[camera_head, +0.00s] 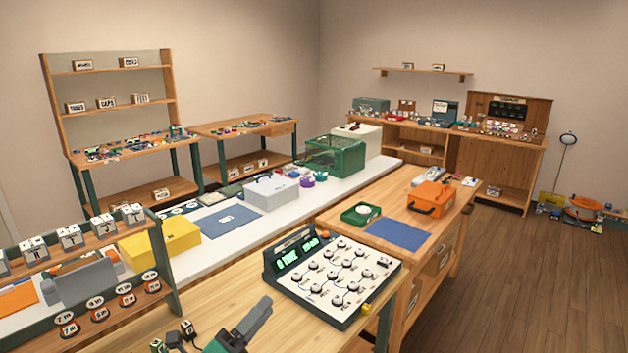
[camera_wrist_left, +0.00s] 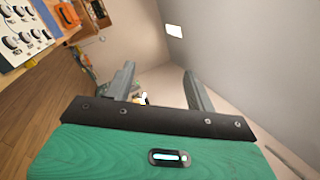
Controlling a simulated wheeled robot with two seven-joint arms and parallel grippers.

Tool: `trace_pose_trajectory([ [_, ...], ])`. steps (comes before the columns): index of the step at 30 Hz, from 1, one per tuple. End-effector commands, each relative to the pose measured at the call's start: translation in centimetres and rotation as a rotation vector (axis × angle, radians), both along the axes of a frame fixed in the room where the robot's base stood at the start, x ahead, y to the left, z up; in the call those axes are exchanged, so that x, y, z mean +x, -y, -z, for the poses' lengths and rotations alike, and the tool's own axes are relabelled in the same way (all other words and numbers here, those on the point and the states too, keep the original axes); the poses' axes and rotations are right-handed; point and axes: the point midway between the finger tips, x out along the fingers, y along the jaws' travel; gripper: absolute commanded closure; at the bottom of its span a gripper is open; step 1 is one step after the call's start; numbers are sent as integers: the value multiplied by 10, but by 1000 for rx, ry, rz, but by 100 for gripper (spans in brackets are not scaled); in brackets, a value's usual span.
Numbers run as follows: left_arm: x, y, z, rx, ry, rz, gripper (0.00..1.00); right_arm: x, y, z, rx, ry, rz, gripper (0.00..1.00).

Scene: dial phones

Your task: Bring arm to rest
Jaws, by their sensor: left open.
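My left gripper (camera_head: 257,314) is at the bottom of the head view, over the front wooden bench (camera_head: 222,296). Its grey fingers point up and to the right, just in front of a dial panel (camera_head: 309,287). In the left wrist view my left gripper (camera_wrist_left: 160,78) shows two grey fingers spread apart with nothing held between them. The dial panel also shows at the upper left of that view (camera_wrist_left: 40,48). My right gripper is not in view.
Small dark items (camera_head: 173,340) lie on the bench left of my gripper. A rack (camera_head: 105,243) with labelled blocks and round tags stands at the left. An orange case (camera_head: 431,197) and a blue mat (camera_head: 398,234) are beyond the panel. Open floor (camera_head: 500,275) is at the right.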

Motion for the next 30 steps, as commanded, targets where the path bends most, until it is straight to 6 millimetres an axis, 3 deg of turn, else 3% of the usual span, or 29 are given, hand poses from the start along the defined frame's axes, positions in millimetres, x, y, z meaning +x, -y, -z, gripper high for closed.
trace_pose_trajectory([
  [5,-1,-53,38,-392,-377,-214,44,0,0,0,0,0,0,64],
  [8,-11,-82,75,-596,-596,-342,44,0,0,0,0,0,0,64],
  [11,-33,-107,117,-788,-817,-475,44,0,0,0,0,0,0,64],
  [15,-83,-130,179,-1028,-1123,-676,44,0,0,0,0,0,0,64],
  [21,-162,-139,236,-1250,-1455,-921,44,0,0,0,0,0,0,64],
  [30,-259,-134,270,-1412,-1780,-1201,44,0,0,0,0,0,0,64],
])
